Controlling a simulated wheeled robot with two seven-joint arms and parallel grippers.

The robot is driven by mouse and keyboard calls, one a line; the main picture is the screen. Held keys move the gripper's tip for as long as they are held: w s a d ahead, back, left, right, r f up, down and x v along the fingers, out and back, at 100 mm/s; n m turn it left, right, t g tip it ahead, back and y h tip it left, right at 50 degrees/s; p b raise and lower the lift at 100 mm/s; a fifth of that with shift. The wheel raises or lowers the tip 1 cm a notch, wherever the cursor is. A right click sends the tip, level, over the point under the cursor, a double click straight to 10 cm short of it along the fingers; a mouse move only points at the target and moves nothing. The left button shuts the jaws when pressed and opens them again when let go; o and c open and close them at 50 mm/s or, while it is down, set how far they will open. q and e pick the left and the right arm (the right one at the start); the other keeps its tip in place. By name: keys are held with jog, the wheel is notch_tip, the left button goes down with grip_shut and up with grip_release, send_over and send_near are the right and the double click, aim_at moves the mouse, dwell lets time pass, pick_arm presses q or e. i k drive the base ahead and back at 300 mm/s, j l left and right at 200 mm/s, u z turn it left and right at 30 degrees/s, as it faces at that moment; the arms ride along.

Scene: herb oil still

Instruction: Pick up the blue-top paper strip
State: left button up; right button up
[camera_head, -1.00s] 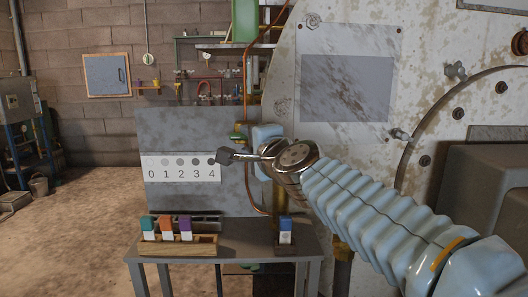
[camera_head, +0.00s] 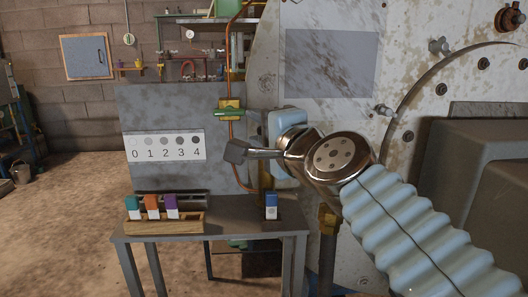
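The blue-top paper strip (camera_head: 271,200) stands upright near the right end of the small grey table (camera_head: 225,228). It has a blue top and a white lower part with a grey mark. It stands apart from the other strips. My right gripper (camera_head: 238,151) reaches in from the right, above and slightly left of the strip, in front of the grey board. It is clear of the strip and holds nothing that I can see. I see its fingers from the side, so their gap is hidden. My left gripper is out of view.
A wooden rack (camera_head: 163,225) at the table's left holds teal, orange and purple-top strips. A grey board (camera_head: 160,105) with a 0 to 4 scale (camera_head: 164,147) stands behind. A copper pipe (camera_head: 232,140) and the large metal still (camera_head: 330,65) are close on the right.

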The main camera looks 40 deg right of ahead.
aim_at(272, 197)
jog(key=z, duration=1.3)
